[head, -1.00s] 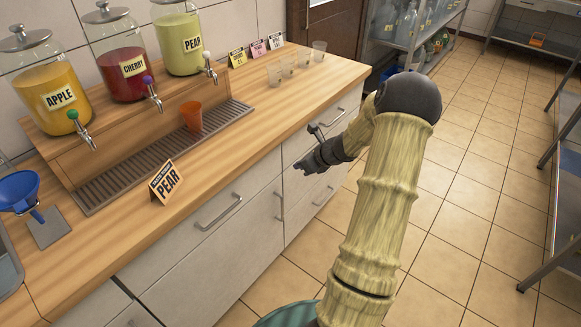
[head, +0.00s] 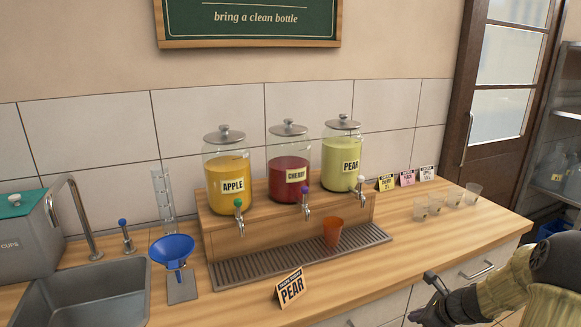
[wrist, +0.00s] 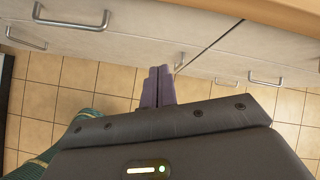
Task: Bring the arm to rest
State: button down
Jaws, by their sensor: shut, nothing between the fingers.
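My arm reaches in at the lower right of the head view, and my gripper (head: 428,314) hangs low in front of the counter's drawer fronts. In the wrist view the two purple-grey fingers of my gripper (wrist: 158,80) are together, with nothing between them. They point towards the pale drawer fronts above the tiled floor. Part of my gripper is cut off by the bottom edge of the head view.
An orange cup (head: 333,233) stands on the drip tray (head: 300,258) below the juice dispensers. A PEAR sign (head: 290,289) stands on the wooden counter (head: 425,228). Several clear cups (head: 455,197) stand to the right. Drawer handles (wrist: 266,79) project near my fingers.

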jog(key=s+a+r+n+g+h+p, duration=0.1)
jog(key=s+a+r+n+p, duration=0.3)
jog(key=s+a+r+n, duration=0.5)
jog(key=s+a+r+n+g+h+p, duration=0.2)
jog(key=s+a+r+n+p, duration=0.3)
jog(key=n, duration=1.3)
jog(key=s+a+r+g, duration=0.1)
jog(key=s+a+r, duration=0.2)
jog(key=a, duration=0.3)
jog(key=shift+s+a+r+h, duration=0.3)
jog(key=shift+s+a+r, duration=0.1)
jog(key=shift+s, duration=0.4)
